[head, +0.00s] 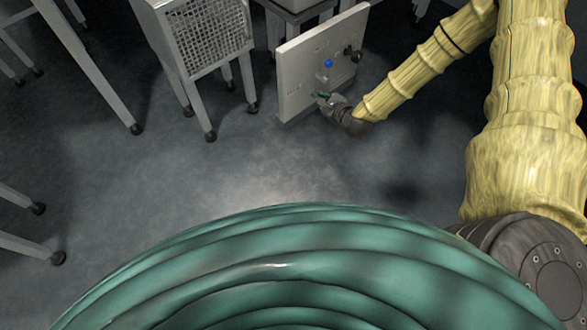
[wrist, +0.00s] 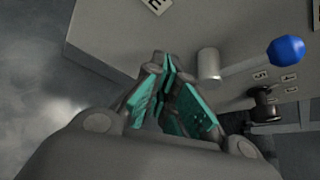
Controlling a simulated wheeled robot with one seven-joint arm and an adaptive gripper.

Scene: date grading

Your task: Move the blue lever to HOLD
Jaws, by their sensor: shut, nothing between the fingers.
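The blue lever (wrist: 286,49) has a round blue ball on a grey arm that runs from a pale cylindrical hub (wrist: 208,63) on the panel face. In the wrist view the ball lies to the right of the hub. In the head view the blue ball (head: 328,63) shows near the middle of the upright grey panel (head: 293,85). My gripper (head: 322,97) is just below the ball in the head view, close to the panel. In the wrist view my gripper (wrist: 168,68), with teal pads, is shut and empty, left of the hub and apart from the ball. I cannot read a HOLD label.
A black knob (wrist: 263,100) sits on the panel beyond the lever, near small white labels (wrist: 260,75). A larger label (wrist: 157,4) is cut off at the top edge. A mesh-fronted cabinet (head: 207,35) stands left of the panel. The floor (head: 240,160) in front is clear.

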